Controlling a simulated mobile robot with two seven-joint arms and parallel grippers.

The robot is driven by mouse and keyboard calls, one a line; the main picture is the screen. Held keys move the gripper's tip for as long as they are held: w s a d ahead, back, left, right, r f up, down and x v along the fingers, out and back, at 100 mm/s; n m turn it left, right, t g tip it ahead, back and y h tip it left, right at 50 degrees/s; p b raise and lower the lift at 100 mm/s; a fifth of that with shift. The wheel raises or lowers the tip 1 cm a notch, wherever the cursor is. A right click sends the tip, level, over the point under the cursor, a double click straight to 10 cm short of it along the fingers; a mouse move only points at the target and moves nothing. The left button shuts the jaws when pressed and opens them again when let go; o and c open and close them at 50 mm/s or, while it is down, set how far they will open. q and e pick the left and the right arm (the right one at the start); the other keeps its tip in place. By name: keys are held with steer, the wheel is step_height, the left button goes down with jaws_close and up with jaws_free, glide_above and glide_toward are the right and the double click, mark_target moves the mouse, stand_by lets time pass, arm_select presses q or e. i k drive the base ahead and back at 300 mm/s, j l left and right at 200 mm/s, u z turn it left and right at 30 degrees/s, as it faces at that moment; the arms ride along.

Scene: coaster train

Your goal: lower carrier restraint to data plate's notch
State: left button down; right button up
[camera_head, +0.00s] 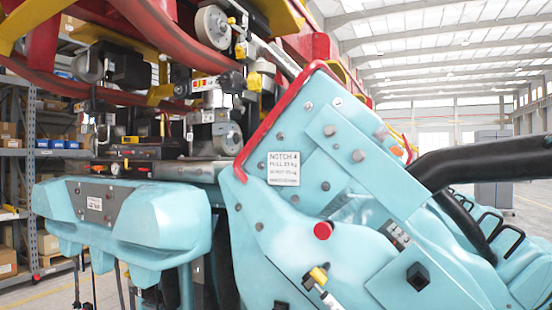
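A white data plate (284,168) is fixed to the light-blue side panel of the carrier (300,215). Its top lines appear to read "NOTCH 4" and "PULL 25 kg"; the smaller lines are too small to read surely. A thick black curved bar (475,163), which looks like the restraint, comes in from the right edge and bends down behind the carrier's side panel. Its far end is cut off by the frame. A small label with dark marks (395,234) sits on the panel near the bar's lower end. Neither of my grippers shows.
A red round knob (322,231) and a yellow-tipped rod (318,276) sit low on the panel. Red track (150,45) and wheels (212,27) are at upper left. A blue bumper-like body (130,215) is at left. Shelves with boxes (30,135) stand behind; open floor is at right.

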mark_target(527, 158)
steer(key=z, duration=1.55)
